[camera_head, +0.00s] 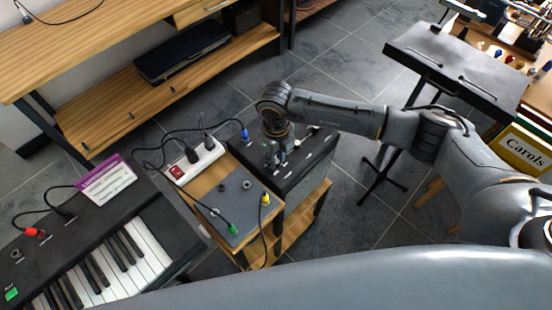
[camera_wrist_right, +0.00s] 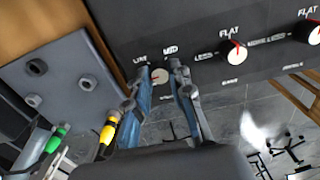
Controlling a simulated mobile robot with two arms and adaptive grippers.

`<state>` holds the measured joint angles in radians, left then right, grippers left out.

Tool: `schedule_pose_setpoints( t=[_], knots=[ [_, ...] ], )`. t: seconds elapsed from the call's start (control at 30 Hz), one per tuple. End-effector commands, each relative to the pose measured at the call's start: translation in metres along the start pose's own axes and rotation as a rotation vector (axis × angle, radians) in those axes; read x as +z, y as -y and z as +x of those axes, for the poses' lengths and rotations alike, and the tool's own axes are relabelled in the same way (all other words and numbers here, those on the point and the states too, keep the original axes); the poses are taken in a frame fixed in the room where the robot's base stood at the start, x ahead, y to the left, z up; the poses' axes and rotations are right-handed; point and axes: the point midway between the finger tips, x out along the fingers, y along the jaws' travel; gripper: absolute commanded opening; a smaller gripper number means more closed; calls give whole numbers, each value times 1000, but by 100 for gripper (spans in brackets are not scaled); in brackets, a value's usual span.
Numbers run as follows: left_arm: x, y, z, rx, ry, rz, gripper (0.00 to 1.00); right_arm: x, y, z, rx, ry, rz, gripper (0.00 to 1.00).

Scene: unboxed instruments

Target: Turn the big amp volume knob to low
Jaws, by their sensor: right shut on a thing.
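The black amp (camera_head: 303,168) stands below my right arm, on a small wooden stand. Its dark panel (camera_wrist_right: 190,30) fills the upper part of the right wrist view. A knob (camera_wrist_right: 160,75) with a pale top and a red pointer sits between the two fingers of my right gripper (camera_wrist_right: 161,86). The gripper is shut on it. Its label is partly hidden and not clearly readable. In the head view my right gripper (camera_head: 277,160) reaches down onto the amp's top, and its fingertips are small there. My left gripper is not in view.
Two more amp knobs (camera_wrist_right: 232,50) (camera_wrist_right: 309,30) are to the right. A grey box (camera_head: 232,205) with a green plug (camera_head: 232,229) and a yellow plug (camera_head: 265,199) is beside the amp. A power strip (camera_head: 194,159), a keyboard (camera_head: 90,250) and a black stand (camera_head: 455,66) are nearby.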

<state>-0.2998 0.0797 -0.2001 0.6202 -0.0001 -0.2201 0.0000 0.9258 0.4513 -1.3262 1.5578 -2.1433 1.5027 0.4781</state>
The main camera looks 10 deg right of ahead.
Motion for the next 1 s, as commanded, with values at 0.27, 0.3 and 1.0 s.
schedule_pose_setpoints(
  t=[0.27, 0.3, 1.0],
  knots=[
    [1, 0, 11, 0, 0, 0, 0, 0, 0, 2, 1, -1, 264, 0],
    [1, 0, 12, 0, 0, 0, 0, 0, 0, 2, 1, -1, 302, 0],
    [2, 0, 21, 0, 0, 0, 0, -1, 0, 1, 0, -2, 745, 0]
  ],
)
